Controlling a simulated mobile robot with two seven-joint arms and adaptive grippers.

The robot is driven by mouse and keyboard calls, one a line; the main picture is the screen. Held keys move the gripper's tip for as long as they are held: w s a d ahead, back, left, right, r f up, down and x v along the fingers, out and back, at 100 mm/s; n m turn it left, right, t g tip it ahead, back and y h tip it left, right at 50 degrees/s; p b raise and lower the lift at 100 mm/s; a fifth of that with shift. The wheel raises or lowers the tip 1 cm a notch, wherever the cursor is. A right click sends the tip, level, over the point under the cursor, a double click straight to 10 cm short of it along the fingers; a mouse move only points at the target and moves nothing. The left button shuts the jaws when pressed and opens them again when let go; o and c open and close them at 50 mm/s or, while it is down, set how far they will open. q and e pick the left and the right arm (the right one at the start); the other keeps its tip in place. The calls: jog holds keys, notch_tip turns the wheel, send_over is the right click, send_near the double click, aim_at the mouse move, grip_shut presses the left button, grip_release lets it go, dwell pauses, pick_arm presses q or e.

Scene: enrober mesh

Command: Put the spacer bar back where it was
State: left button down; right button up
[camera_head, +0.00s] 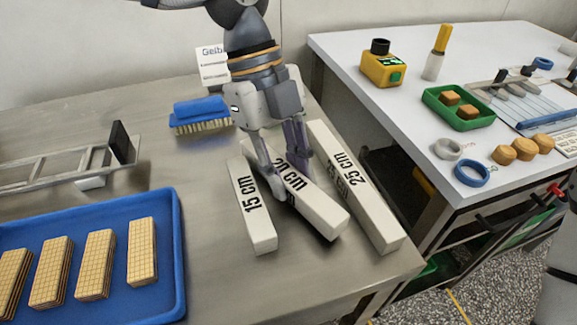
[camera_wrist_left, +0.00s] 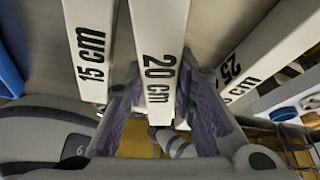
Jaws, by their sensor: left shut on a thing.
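Three white spacer bars lie at the right end of the steel table in the head view. They are the 15 cm bar (camera_head: 258,222), the 20 cm bar (camera_head: 322,212) and the 25 cm bar (camera_head: 376,217). My left gripper (camera_head: 287,178) points down from above and is shut on the 20 cm bar, with a finger on each side. The 20 cm bar lies at an angle between the other two. In the left wrist view the 20 cm bar (camera_wrist_left: 160,30) is between the fingers, with the 15 cm bar (camera_wrist_left: 90,40) to its left. My right gripper is not in view.
A blue tray (camera_head: 178,262) with several wafer blocks stands at front left. A metal frame (camera_head: 60,168) and a blue brush (camera_head: 200,110) lie behind it. A sign (camera_head: 212,68) stands at the back. A white table (camera_head: 400,130) adjoins at right.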

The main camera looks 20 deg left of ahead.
pick_arm(q)
jog(key=shift+f, duration=0.8)
jog(key=shift+s+f, duration=0.1)
jog(key=shift+f, duration=0.05)
jog(key=c, duration=1.2)
grip_release()
jog(key=shift+c, duration=0.2)
jog(key=v, duration=1.2)
jog(key=shift+d, duration=0.1)
